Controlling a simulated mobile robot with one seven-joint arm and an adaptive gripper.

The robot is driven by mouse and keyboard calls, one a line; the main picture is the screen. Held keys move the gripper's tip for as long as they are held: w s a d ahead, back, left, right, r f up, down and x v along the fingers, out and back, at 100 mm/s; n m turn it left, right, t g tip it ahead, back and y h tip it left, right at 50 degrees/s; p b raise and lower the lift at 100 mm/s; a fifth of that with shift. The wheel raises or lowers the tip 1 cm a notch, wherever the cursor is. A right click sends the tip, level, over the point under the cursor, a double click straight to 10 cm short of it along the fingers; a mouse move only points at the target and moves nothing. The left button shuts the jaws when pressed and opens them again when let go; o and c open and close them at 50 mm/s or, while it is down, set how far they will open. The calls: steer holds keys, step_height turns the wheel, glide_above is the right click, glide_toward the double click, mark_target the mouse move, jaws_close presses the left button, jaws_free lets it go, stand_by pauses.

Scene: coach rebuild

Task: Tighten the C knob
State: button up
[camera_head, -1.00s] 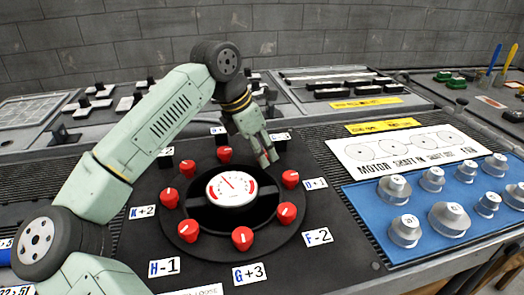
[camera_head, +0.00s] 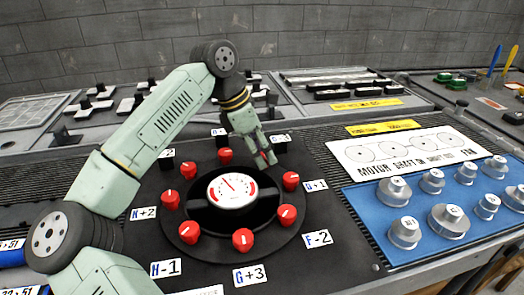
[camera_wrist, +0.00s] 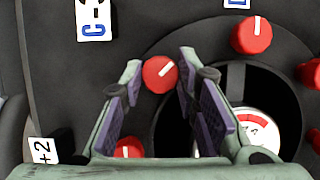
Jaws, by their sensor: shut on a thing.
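The C knob (camera_wrist: 159,74) is a round red knob with a white pointer mark. In the head view my gripper (camera_head: 266,156) reaches down to the back right of the round black plate (camera_head: 190,243), and a bit of red (camera_head: 262,157) shows between the fingers. The fingers hide most of the C knob there.
A white gauge with a red scale (camera_head: 232,190) stands at the plate's centre. Several other red knobs ring it, including one at the right (camera_head: 291,181) and one at the front (camera_head: 243,239).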

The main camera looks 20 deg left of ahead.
steer(key=o, duration=1.1)
steer(key=shift+o, duration=0.2)
steer(key=v, duration=1.2)
